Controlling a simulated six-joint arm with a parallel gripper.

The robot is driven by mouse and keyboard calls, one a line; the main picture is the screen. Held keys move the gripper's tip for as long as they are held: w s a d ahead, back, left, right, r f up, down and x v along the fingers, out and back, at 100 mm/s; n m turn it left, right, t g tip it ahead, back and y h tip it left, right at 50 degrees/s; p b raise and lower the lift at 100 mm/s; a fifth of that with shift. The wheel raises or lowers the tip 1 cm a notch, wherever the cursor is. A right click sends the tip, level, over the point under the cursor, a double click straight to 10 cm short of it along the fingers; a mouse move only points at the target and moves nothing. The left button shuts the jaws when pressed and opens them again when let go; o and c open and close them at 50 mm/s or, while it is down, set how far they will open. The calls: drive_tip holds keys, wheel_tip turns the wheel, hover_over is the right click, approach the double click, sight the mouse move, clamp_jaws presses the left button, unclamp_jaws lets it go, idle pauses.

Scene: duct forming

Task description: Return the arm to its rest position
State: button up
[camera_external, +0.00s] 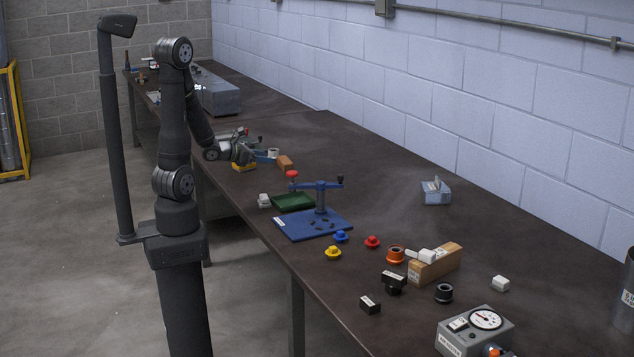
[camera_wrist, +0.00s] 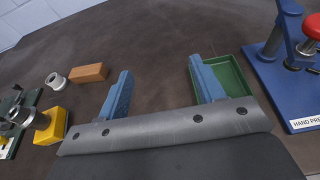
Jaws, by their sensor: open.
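My arm reaches over the bench's near edge, bent down at the elbow. My gripper (camera_external: 265,157) is low above the dark bench top, beside a brown block. In the wrist view my gripper (camera_wrist: 162,84) has its two blue fingers wide apart, with only bare bench between them. The right finger overlaps a green tray (camera_wrist: 238,75) in the picture; I cannot tell how far above it the finger is. The brown block (camera_wrist: 89,72) lies beyond the left finger, apart from it.
A blue hand press (camera_external: 313,224) and the green tray (camera_external: 293,203) stand nearby. A yellow block (camera_wrist: 52,127) and a pale ring (camera_wrist: 55,80) are left in the wrist view. A gauge box (camera_external: 475,332) is at the front. The bench toward the wall is mostly clear.

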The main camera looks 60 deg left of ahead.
drive_tip(key=shift+a+f, duration=0.4)
drive_tip(key=shift+a, duration=0.25)
drive_tip(key=shift+a+f, duration=0.4)
drive_tip(key=shift+a, duration=0.25)
drive_tip(key=shift+d+r, duration=0.1)
drive_tip(key=shift+d, duration=0.05)
drive_tip(key=d+r, duration=0.3)
drive_tip(key=d, duration=0.1)
drive_tip(key=w+a+r, duration=0.1)
drive_tip(key=w+a, duration=0.1)
drive_tip(key=a, duration=0.3)
drive_tip(key=w+a+r+n+y, duration=0.1)
drive_tip(key=w+a, duration=0.2)
drive_tip(key=a, duration=0.3)
drive_tip(key=shift+w, duration=0.3)
drive_tip(key=shift+d, duration=0.1)
